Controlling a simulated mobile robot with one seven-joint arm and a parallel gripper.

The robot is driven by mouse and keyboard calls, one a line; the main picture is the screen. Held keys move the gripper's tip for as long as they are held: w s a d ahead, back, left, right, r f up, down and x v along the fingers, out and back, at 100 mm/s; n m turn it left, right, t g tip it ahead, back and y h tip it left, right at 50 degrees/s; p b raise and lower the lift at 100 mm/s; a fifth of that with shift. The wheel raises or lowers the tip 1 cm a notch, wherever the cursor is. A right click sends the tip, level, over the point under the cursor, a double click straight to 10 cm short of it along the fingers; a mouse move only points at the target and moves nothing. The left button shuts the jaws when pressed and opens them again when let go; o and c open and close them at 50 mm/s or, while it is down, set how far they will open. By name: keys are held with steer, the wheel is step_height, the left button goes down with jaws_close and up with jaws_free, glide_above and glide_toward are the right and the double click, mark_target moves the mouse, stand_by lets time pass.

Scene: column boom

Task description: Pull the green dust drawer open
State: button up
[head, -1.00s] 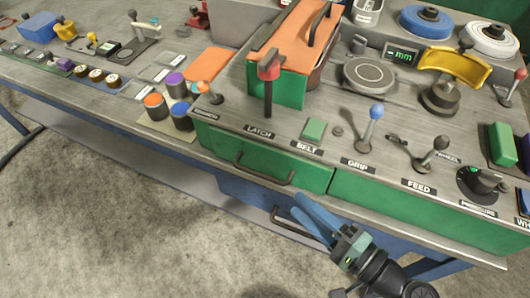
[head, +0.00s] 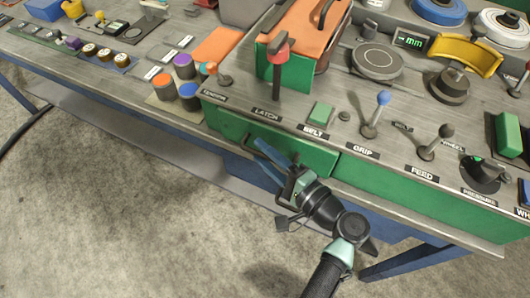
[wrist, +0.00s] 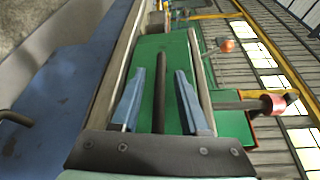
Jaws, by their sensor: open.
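The green dust drawer (head: 318,157) is in the bench front below the BELT label, and its green face fills the middle of the wrist view (wrist: 145,60). It looks shut. Its dark bar handle (wrist: 160,88) runs lengthwise between my fingers in the wrist view. My gripper (wrist: 160,75) is open, one blue finger on each side of the handle, with a gap showing on both sides. I cannot tell how deep the handle sits between the fingers.
Above the drawer are a red-topped lever (head: 278,55), a green button (head: 320,113) and a blue-knobbed lever (head: 377,110). A blue panel (wrist: 60,85) with a dark handle (wrist: 16,119) lies beside the drawer in the wrist view. The concrete floor (head: 120,220) in front is clear.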

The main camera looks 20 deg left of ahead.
jaws_close()
stand_by(1.4)
